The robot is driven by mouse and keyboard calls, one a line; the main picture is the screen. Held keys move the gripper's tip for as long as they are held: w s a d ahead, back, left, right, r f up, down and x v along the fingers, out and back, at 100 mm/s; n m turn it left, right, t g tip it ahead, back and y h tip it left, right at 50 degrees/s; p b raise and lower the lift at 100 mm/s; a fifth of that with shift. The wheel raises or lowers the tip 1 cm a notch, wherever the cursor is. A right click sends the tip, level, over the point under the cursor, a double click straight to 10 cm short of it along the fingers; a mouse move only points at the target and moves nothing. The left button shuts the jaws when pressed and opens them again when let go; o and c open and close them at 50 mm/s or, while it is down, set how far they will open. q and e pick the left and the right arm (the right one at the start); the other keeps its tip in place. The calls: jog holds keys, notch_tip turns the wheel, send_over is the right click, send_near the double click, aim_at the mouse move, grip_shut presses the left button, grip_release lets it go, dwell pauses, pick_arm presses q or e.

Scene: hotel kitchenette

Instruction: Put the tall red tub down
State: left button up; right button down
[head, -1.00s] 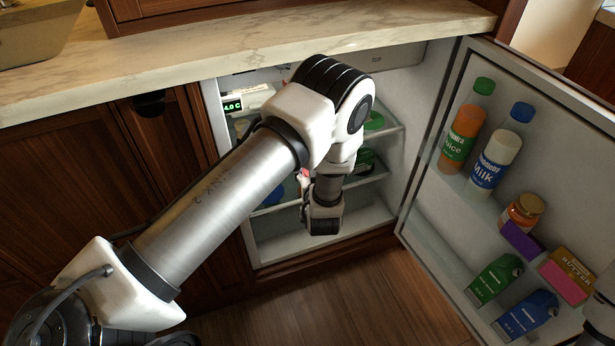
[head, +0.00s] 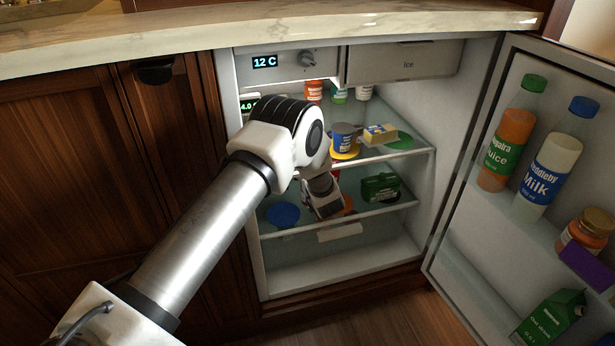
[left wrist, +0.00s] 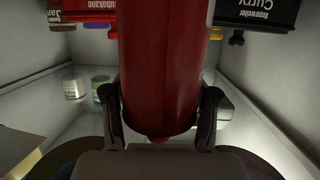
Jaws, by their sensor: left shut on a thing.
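The tall red tub (left wrist: 165,65) fills the middle of the left wrist view, with its far end cut off by the frame. My left gripper (left wrist: 162,125) is shut on it, one finger on each side. In the head view the left gripper (head: 326,208) is inside the open fridge, at the front of the lower glass shelf (head: 385,207). Only a sliver of red (head: 336,173) shows behind my wrist there. Whether the tub touches the shelf is hidden. My right gripper is not in view.
On the lower shelf are an empty blue disc (head: 283,214), an orange disc (head: 349,205) partly behind the gripper, and a green box (head: 380,187). The upper shelf holds a blue tub (head: 345,137) and a yellow box (head: 380,133). The open door (head: 480,210) holds bottles at right.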

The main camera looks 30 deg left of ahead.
pick_arm(q)
jog(key=shift+w+a+f+b, duration=0.7)
jog(key=shift+a+f+b, duration=0.1)
jog(key=shift+f, duration=0.1)
jog(key=shift+d+r, duration=0.1)
jog(key=o, duration=1.4)
